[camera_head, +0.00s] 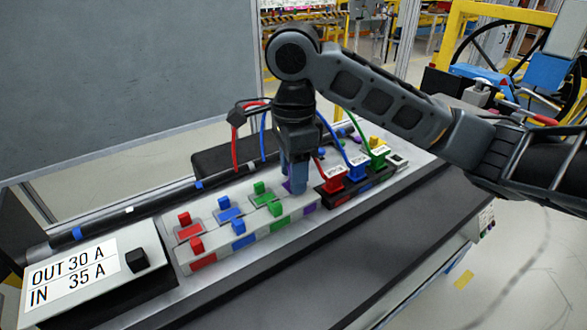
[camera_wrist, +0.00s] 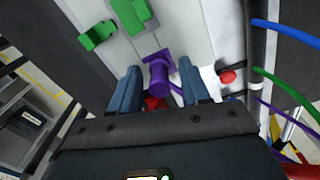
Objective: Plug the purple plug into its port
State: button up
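My gripper (camera_head: 295,187) points down over the right end of the row of coloured switches. In the wrist view its two blue-grey fingers (camera_wrist: 160,88) stand apart, one on each side of a purple piece (camera_wrist: 158,76). A gap shows between the piece and each finger. The piece has a flat base and a rounded upper part; I cannot tell whether it is a plug or a switch. In the head view only a sliver of purple (camera_head: 288,186) shows beside the fingers. A purple label (camera_head: 312,208) is on the front edge. I cannot make out the purple port.
Red (camera_head: 334,178), blue (camera_head: 358,168) and green (camera_head: 379,156) plugs with cables stand right of my gripper. Red (camera_head: 190,229), blue (camera_head: 229,211) and green (camera_head: 262,192) switches lie to the left. A display box (camera_head: 75,275) with a black knob is at the front left.

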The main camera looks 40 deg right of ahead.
jog(key=shift+o, duration=0.7)
jog(key=shift+r, duration=0.1)
notch_tip(320, 180, up, 8)
jog(key=shift+f, duration=0.15)
